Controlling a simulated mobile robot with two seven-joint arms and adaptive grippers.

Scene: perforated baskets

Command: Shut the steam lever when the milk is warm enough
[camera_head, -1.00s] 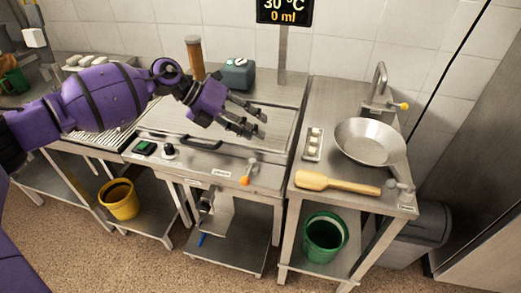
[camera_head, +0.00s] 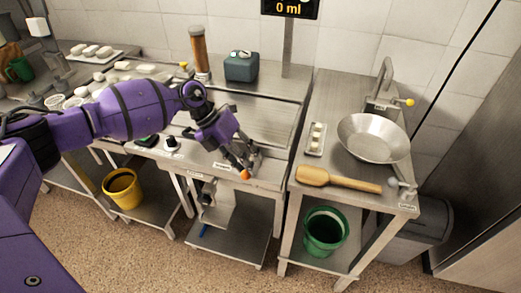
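A lever with an orange knob (camera_head: 244,174) sits at the front of the middle steel counter, beside a small label. My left gripper (camera_head: 247,160) is right at this lever, fingers pointing down. Its fingers look apart, but whether they touch the lever is unclear. A second lever with a grey knob (camera_head: 393,182) is on the right counter's front, and a tap with a yellow-orange knob (camera_head: 409,102) stands behind the pan. The black display (camera_head: 290,9) shows "0 ml"; its upper line is cut off. I see no milk. My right gripper is out of view.
The right counter holds a wide metal pan (camera_head: 374,138), a wooden paddle (camera_head: 337,179) and a small tray (camera_head: 316,139). A teal box (camera_head: 241,67) and a brown cylinder (camera_head: 199,54) stand behind. A yellow bucket (camera_head: 122,189) and a green bucket (camera_head: 324,231) are below.

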